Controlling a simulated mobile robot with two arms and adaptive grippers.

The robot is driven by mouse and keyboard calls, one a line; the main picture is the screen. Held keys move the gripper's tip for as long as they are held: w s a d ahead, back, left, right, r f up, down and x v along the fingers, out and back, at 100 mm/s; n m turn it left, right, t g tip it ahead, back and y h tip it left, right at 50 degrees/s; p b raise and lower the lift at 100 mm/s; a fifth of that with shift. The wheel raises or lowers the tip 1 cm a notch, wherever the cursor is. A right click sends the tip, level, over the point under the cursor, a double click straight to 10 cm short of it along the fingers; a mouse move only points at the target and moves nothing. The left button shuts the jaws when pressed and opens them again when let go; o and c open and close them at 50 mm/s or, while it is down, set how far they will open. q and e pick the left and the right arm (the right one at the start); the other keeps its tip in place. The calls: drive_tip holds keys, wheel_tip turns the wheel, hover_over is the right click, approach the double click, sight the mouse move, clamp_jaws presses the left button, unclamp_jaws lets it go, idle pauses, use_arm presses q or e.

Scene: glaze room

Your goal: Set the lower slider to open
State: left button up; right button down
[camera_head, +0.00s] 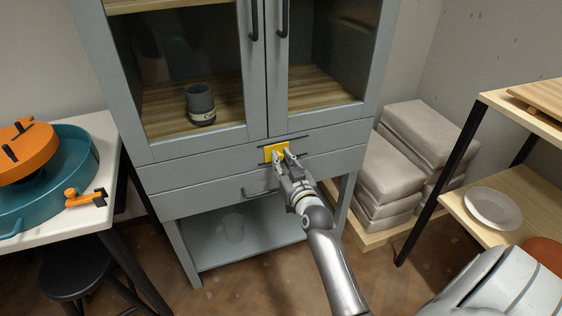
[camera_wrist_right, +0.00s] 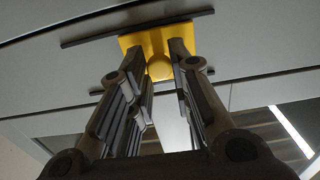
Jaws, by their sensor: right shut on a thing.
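The lower slider is a yellow plate (camera_head: 268,150) with a round yellow knob (camera_wrist_right: 159,67), on the front of the grey cabinet (camera_head: 190,173) below its glass doors. The plate sits between two dark rails (camera_wrist_right: 105,34). My right gripper (camera_head: 281,155) reaches up to it from the front. In the right wrist view its fingers (camera_wrist_right: 172,62) stand on either side of the knob, closed on it. The fingers hide part of the plate in the head view. My left gripper is out of view.
A dark mug (camera_head: 200,100) stands behind the glass. A black handle (camera_head: 257,193) is on the drawer below. A white table (camera_head: 108,143) stands at left, stacked grey bags (camera_head: 387,168) and a shelf with a plate (camera_head: 493,207) at right.

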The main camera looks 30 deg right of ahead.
drive_tip(key=d, duration=0.2)
drive_tip(key=s+d, duration=0.1)
drive_tip(key=d, duration=0.2)
drive_tip(key=shift+s+d, duration=0.1)
drive_tip(key=shift+s, duration=0.05)
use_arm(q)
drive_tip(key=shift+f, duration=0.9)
use_arm(e)
drive_tip(key=shift+s+d+r, duration=0.1)
drive_tip(key=shift+d, duration=0.45)
drive_tip(key=c, duration=1.3)
unclamp_jaws()
drive_tip(key=shift+d, duration=0.15)
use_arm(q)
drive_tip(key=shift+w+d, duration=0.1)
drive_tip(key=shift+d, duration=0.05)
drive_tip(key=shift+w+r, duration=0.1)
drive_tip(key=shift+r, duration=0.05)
use_arm(e)
drive_tip(key=shift+s, duration=0.1)
drive_tip(key=shift+s, duration=0.15)
drive_tip(key=v, duration=1.1)
drive_tip(key=shift+s+a, duration=0.25)
drive_tip(key=shift+s, duration=0.05)
